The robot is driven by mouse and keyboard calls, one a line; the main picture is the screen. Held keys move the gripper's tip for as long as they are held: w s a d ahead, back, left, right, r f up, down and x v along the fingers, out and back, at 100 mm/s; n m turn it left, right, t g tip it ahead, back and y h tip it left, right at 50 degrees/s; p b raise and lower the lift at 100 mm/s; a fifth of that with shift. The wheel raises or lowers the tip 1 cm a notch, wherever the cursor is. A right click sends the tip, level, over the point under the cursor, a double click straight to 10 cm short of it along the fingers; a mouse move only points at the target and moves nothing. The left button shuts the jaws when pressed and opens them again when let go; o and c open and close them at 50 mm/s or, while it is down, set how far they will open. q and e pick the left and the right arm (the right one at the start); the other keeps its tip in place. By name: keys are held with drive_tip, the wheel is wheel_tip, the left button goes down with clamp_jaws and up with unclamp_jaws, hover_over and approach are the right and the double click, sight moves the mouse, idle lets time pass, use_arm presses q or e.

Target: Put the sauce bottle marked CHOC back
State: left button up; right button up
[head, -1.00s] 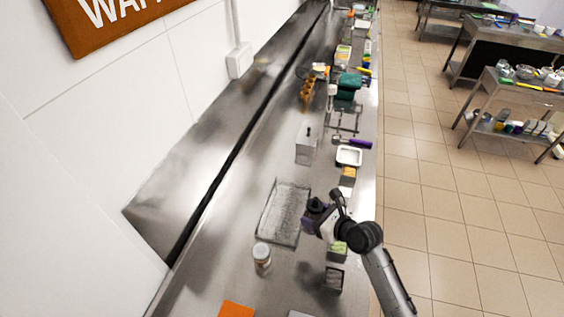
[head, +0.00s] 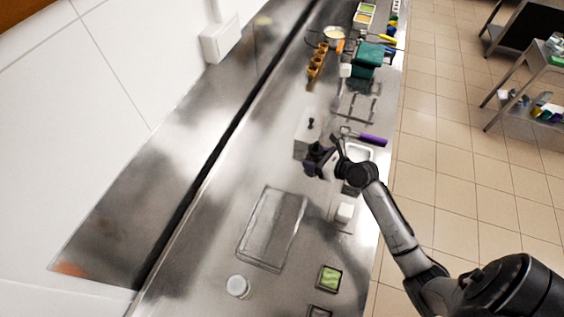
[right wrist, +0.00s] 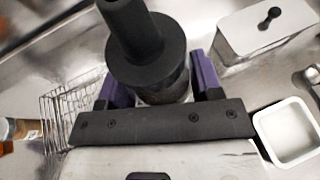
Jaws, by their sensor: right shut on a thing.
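My right gripper (head: 318,160) is above the counter, beside the steel lidded box with a black knob (head: 305,143). In the right wrist view its purple fingers (right wrist: 160,85) are shut on a dark bottle (right wrist: 147,42) with a black conical nozzle and wide collar. The bottle's marking is hidden, so I cannot tell whether it reads CHOC. In the head view the bottle is hard to tell apart from the dark gripper. A wire rack (right wrist: 66,112) shows left of the gripper in the wrist view. My left gripper is not in view.
A clear-looking rectangular tray (head: 245,249) lies on the steel counter. A white-lidded jar (head: 238,287) and a green-topped container (head: 329,278) stand nearer. A white tray (right wrist: 288,132) is close right of the gripper. A purple-handled tool (head: 372,140) and a green thing (head: 368,58) are farther along.

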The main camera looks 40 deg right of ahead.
drive_tip(key=shift+f, duration=0.35)
drive_tip(key=shift+w+a+f+n+y, duration=0.1)
drive_tip(key=shift+a+f+n+y, duration=0.15)
drive_tip(key=shift+f+n+y, duration=0.05)
drive_tip(key=w+a+f+b, duration=0.1)
drive_tip(key=w+f, duration=0.2)
drive_tip(key=w+a+f+b, duration=0.1)
drive_tip(key=w+f, duration=0.3)
drive_tip(key=w+a+f, duration=0.1)
drive_tip(key=w+f, duration=0.2)
drive_tip(key=shift+w+a+f+b, duration=0.15)
drive_tip(key=shift+w+f+b, duration=0.05)
drive_tip(key=shift+b, duration=0.2)
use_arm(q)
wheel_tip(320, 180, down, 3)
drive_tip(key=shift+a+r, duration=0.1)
use_arm(e)
drive_tip(key=shift+f, duration=0.3)
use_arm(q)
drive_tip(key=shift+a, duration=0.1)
use_arm(e)
drive_tip(key=shift+f, duration=0.1)
drive_tip(key=o, duration=0.9)
drive_tip(key=shift+o, duration=0.2)
